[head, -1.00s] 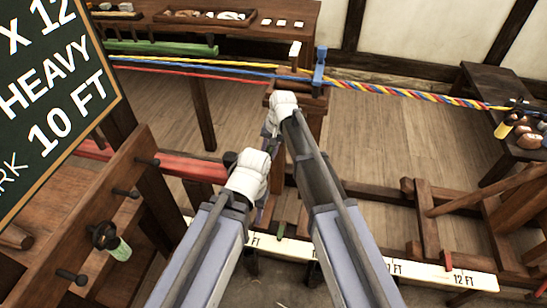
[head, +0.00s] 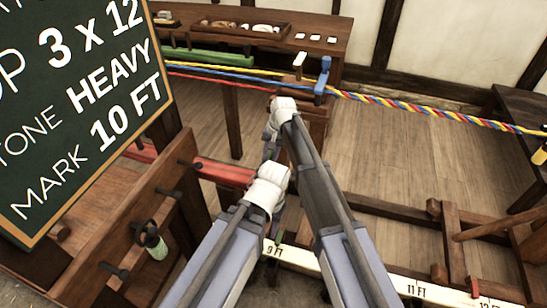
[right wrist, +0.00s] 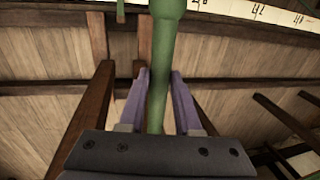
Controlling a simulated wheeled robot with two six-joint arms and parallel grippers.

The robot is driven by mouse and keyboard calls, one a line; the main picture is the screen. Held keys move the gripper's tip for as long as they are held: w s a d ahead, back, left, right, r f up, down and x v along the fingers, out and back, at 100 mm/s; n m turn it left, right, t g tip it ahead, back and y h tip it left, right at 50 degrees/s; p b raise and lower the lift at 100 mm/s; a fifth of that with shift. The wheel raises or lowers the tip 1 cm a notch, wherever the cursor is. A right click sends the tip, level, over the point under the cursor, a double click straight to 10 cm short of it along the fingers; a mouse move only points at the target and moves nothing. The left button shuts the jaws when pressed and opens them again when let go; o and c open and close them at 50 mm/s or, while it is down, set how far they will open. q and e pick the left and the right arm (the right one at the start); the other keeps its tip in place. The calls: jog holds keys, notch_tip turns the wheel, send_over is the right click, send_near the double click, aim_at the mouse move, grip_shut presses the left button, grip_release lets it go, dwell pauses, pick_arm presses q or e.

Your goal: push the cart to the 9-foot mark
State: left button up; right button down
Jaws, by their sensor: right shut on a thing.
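The cart (head: 318,112) appears to be the dark wooden post with a blue peg (head: 322,75) and a white peg on top, where the rope strands meet. My right gripper (head: 271,147) is beside its left side in the head view. In the right wrist view my right gripper (right wrist: 158,88) is shut on a green upright handle (right wrist: 165,45). My left gripper (head: 279,212) hangs low, near the 9 FT label; its fingers are mostly hidden by my arm. The white scale (head: 300,258) shows 9 FT, 11 FT and 12 FT; my right arm covers the stretch between 9 and 11.
A chalkboard (head: 75,110) at left reads MARK 10 FT. Yellow, blue and red strands run left from the post; a twisted rope (head: 420,110) runs right. A wooden rack (head: 105,215) stands at front left, a workbench (head: 335,40) behind. Timber framing lies at lower right.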

jog(key=shift+w+a, duration=0.1)
dwell(0.3)
jog(key=c, duration=0.6)
grip_release()
jog(key=shift+r, duration=0.1)
jog(key=r+p, duration=0.2)
jog(key=d+r+p, duration=0.1)
jog(key=r+p, duration=0.4)
jog(key=shift+s+d+r+p, duration=0.25)
jog(key=shift+p, duration=0.1)
